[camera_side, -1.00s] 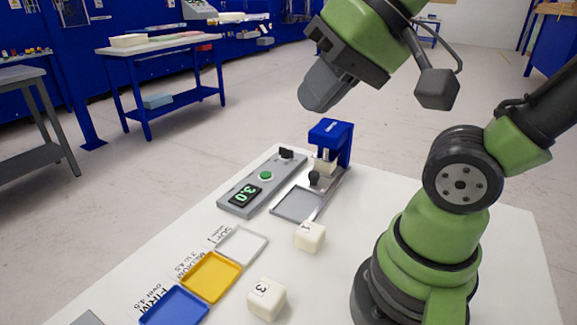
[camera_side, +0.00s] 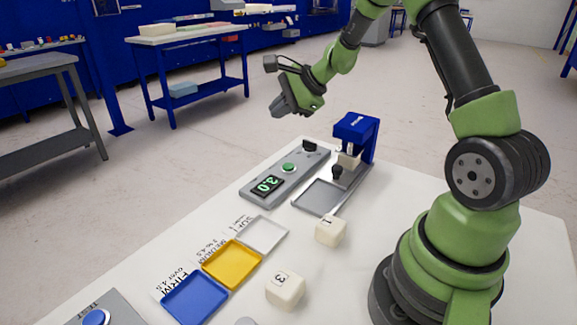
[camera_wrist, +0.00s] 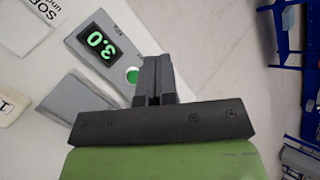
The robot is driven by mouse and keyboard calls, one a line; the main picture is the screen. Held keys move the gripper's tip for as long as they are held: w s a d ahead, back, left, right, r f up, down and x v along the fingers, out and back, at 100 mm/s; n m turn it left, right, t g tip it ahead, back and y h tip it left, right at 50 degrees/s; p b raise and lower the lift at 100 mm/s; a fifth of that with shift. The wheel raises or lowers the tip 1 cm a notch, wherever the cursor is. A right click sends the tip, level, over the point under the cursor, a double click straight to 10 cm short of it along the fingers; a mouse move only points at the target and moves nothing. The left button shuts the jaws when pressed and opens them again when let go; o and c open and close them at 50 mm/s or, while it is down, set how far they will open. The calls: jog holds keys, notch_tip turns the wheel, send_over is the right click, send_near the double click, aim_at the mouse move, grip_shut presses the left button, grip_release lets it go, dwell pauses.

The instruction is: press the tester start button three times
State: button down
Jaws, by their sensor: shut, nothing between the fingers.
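The tester's grey control panel (camera_side: 262,186) lies on the white table with a green start button (camera_side: 288,167), a black knob (camera_side: 309,145) and a green display (camera_side: 267,184) reading 3.0. The blue press (camera_side: 356,128) stands to the right, with a pale block in it. My gripper (camera_side: 277,106) is shut and empty, in the air above and beyond the panel in the side view. In the wrist view my gripper (camera_wrist: 154,60) shows its fingers together, with the green button (camera_wrist: 132,77) just left of them and partly hidden.
White blocks marked 1 (camera_side: 330,230) and 3 (camera_side: 285,290) sit on the table. White (camera_side: 262,234), yellow (camera_side: 232,264) and blue (camera_side: 194,298) trays line the left side. A blue button (camera_side: 96,318) on a grey box is at the bottom left.

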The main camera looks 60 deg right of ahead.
aim_at(288, 167)
jog(key=d+f+m, duration=0.1)
jog(key=d+f, duration=0.1)
jog(key=d+f+m, duration=0.1)
jog(key=f, duration=0.1)
jog(key=shift+w+d+f+h, duration=0.15)
jog(key=shift+d+h, duration=0.2)
jog(key=shift+h, duration=0.05)
jog(key=shift+f, duration=4.4)
jog(key=shift+f, duration=0.15)
jog(key=shift+f, duration=0.25)
